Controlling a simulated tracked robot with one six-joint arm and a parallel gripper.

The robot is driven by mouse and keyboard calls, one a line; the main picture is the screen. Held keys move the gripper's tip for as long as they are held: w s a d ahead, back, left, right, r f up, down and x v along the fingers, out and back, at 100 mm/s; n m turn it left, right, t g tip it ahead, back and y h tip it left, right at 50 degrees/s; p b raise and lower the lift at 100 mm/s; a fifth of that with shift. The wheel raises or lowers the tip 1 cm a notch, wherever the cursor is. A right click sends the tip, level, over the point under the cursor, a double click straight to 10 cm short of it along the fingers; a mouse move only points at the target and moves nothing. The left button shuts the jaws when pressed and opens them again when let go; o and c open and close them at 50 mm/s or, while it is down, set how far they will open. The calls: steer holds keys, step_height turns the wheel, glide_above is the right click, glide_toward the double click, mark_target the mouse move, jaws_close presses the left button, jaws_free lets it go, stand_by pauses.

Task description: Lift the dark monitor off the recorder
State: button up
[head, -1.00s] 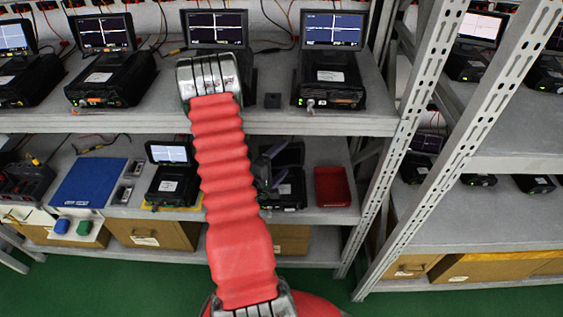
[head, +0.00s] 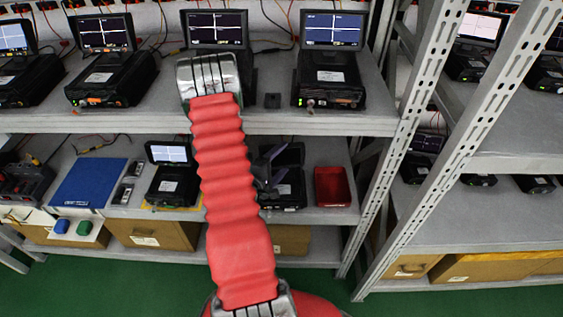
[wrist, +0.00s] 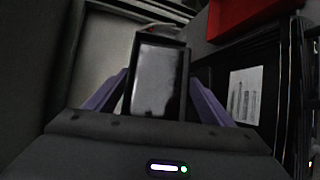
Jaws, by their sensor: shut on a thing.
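The recorder (head: 286,194) is a black box on the lower shelf, partly hidden behind my red arm. The dark monitor (head: 291,156) shows at its back, with an unlit screen. My gripper (head: 266,166) has purple fingers and is at the monitor's left side in the head view. In the wrist view my gripper (wrist: 158,82) has one finger on each side of the monitor (wrist: 157,85), shut on it. The recorder (wrist: 246,100), with a pale label, lies to the right there. Whether the monitor touches the recorder is hidden.
A red tray (head: 332,187) stands just right of the recorder; it also shows in the wrist view (wrist: 245,15). Another recorder with a lit monitor (head: 172,182) stands to the left. The upper shelf (head: 270,122) is above, and a slotted metal post (head: 430,150) stands to the right.

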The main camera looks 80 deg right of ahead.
step_height(320, 180, up, 10)
stand_by(1.0)
stand_by(0.3)
